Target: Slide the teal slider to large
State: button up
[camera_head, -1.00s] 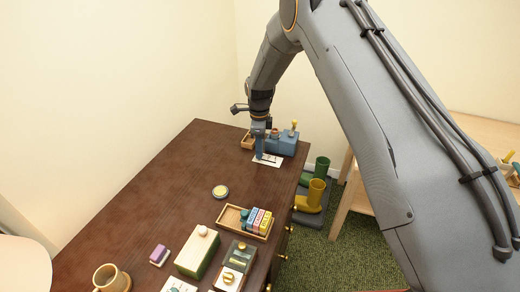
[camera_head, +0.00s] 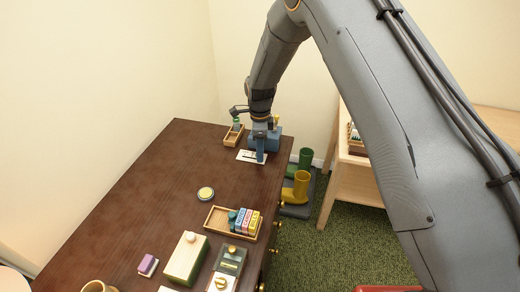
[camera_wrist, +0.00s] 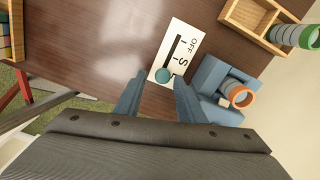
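The round teal slider knob (camera_wrist: 163,75) is at the slot's near end in the wrist view, beyond the "S" mark. The plate also shows in the head view (camera_head: 246,155), where my gripper hides the knob. My gripper (camera_wrist: 157,86) has its two blue fingers spread, one to each side of the knob in the picture. It looks empty. Whether either finger touches the knob cannot be told.
A blue block device (camera_wrist: 218,88) with an orange-rimmed cylinder stands close beside the right finger. A wooden tray (camera_wrist: 250,17) with a green ribbed cylinder is beyond it. Another wooden tray (camera_head: 214,217) holds coloured blocks. The table's middle is largely clear.

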jog(key=shift+a, duration=0.1)
jog(key=shift+w+r, duration=0.1)
jog(key=shift+r, duration=0.35)
notch_tip(320, 180, up, 7)
jog(key=b, duration=0.2)
dwell(0.3)
jog(key=s+d+r+n, duration=0.4)
jog(key=s+d+n, duration=0.4)
jog(key=s+d, duration=0.4)
jog(key=s+d+r+n+t, duration=0.1)
jog(key=s+d+r+n, duration=0.3)
jog(key=s+d+n, duration=0.5)
jog(key=s+d, duration=0.4)
jog(key=s, duration=0.3)
